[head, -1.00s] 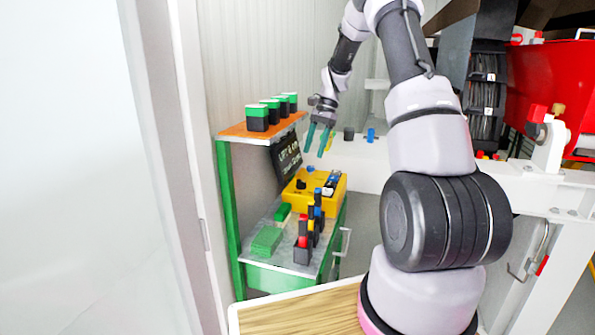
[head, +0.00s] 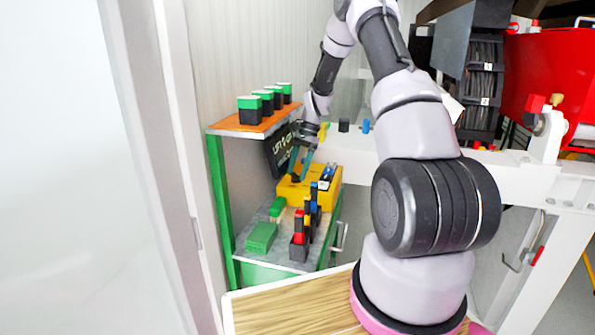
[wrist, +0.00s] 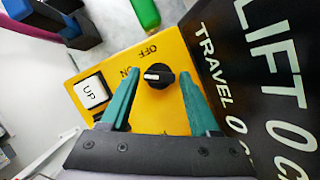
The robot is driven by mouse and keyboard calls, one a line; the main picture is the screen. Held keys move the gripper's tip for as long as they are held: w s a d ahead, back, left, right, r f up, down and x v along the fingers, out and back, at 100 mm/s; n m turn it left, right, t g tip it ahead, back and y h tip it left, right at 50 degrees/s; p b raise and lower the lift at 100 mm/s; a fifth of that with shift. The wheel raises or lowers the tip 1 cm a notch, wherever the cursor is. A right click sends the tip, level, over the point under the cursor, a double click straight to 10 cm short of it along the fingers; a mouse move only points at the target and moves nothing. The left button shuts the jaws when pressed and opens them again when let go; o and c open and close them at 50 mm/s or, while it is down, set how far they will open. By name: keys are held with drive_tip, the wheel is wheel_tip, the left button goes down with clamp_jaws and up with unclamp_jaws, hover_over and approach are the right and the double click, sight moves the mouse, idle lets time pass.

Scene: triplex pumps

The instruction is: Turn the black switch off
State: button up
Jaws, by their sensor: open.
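The black switch (wrist: 158,76) is a round knob on the yellow control box (wrist: 172,115), with a white mark pointing left in the wrist view, toward the ON label. The OFF label lies above and left of the knob. My gripper (wrist: 160,80) is open, with one green finger on either side of the knob in the picture; I cannot tell whether either touches it. In the head view my gripper (head: 298,166) reaches down over the yellow box (head: 290,191), and the knob is hidden or too small to make out.
A black sign with white lettering (wrist: 245,60) stands close beside the box. A white UP button (wrist: 90,93) is on the box. Green-topped blocks (head: 250,110) stand on the orange shelf. Stacked coloured blocks (head: 299,232) stand in front of the box.

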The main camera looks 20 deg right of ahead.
drive_tip(key=shift+f, duration=0.1)
clamp_jaws()
drive_tip(key=shift+m, duration=0.4)
drive_tip(key=m, duration=0.1)
drive_tip(key=m+t, duration=0.1)
drive_tip(key=m, duration=0.1)
drive_tip(key=m+t, duration=0.1)
drive_tip(key=m, duration=0.1)
drive_tip(key=shift+s, duration=0.25)
drive_tip(key=m+t, duration=0.2)
drive_tip(key=m, duration=0.4)
drive_tip(key=shift+s, duration=0.1)
drive_tip(key=shift+t, duration=0.3)
